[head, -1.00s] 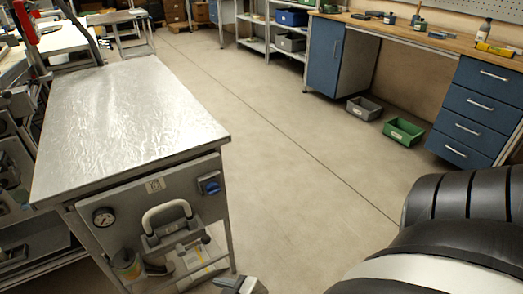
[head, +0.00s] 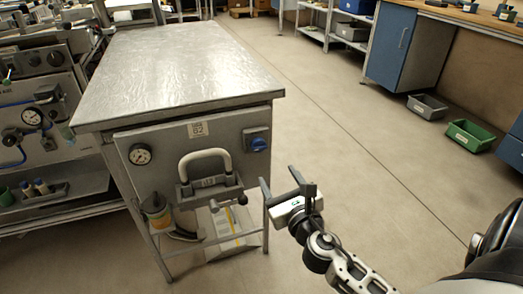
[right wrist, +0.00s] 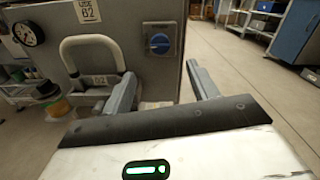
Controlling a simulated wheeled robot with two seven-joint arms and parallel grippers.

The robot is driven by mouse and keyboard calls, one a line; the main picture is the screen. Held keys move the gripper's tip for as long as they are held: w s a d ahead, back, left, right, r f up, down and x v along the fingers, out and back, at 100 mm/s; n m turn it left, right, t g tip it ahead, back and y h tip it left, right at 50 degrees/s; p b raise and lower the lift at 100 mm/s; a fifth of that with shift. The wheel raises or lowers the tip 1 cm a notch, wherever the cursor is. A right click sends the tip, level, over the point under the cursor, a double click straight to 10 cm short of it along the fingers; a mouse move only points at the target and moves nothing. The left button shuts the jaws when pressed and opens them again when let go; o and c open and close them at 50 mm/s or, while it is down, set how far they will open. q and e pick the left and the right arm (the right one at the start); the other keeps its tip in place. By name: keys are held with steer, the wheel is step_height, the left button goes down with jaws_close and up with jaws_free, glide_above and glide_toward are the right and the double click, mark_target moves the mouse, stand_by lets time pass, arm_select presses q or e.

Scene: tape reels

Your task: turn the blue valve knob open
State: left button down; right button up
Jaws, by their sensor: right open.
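The blue valve knob (head: 258,144) is mounted on the upper right of the metal table's front panel. In the right wrist view the knob (right wrist: 160,43) is a round blue dial on a grey square plate, ahead of the fingers. My right gripper (head: 287,186) is open and empty, below and to the right of the knob, apart from it. In the right wrist view its two fingers (right wrist: 160,82) stand apart with the panel beyond them. My left gripper is not in view.
The panel also carries a gauge (head: 140,154) and a grey-white handle (head: 205,160) left of the knob. A metal tabletop (head: 180,70) juts out above. A workbench with hoses stands at left. Open floor (head: 350,150) lies to the right, with grey and green bins farther off.

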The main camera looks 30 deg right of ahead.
mark_target(260, 148)
steer(key=x, duration=1.2)
steer(key=shift+w+d, duration=0.1)
steer(key=shift+w, duration=0.1)
steer(key=shift+f, duration=0.1)
steer(key=c, duration=1)
